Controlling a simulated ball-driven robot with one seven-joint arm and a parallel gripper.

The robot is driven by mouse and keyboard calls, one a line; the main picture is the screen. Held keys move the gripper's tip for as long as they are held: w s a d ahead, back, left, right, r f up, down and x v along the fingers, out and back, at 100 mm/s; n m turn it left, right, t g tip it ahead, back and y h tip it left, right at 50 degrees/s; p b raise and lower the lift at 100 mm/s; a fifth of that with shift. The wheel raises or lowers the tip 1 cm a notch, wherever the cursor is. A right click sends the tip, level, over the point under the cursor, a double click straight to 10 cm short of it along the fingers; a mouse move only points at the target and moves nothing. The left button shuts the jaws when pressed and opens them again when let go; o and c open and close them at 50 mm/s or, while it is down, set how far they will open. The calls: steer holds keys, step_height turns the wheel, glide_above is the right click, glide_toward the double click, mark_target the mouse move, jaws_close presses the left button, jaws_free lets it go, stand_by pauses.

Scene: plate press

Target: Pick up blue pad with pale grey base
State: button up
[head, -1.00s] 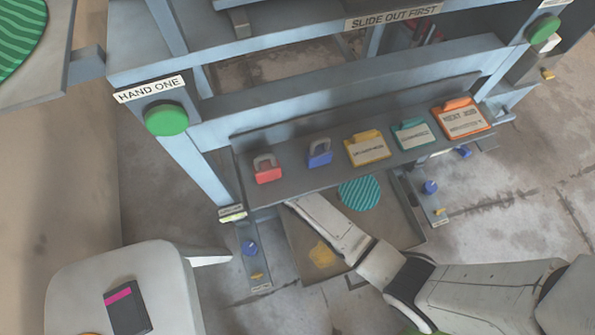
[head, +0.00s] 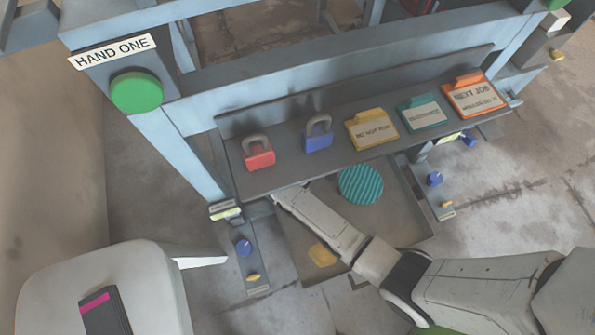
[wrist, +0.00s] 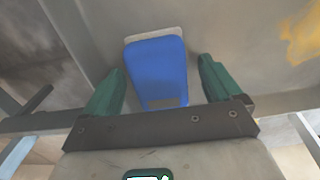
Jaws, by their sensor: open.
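In the wrist view, a blue pad (wrist: 157,75) with a pale grey base (wrist: 153,34) showing at its far edge lies ahead of my gripper (wrist: 163,68). The two green fingers are open, one on each side of the pad, with a gap on both sides. I cannot tell how deep the pad sits between the fingers. In the head view my arm reaches under the grey shelf, which hides my gripper and the pad.
The grey shelf (head: 290,172) carries a red padlock (head: 259,156), a blue padlock (head: 318,137) and several tags. Below it is a tray (head: 405,222) with a teal striped disc (head: 361,184) and a yellow patch (head: 322,255). A green button (head: 136,92) is at the left post.

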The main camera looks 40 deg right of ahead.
steer(key=c, duration=1.1)
steer(key=shift+r, duration=0.15)
step_height(320, 180, up, 10)
steer(key=p, duration=0.6)
steer(key=o, duration=0.5)
steer(key=c, duration=0.4)
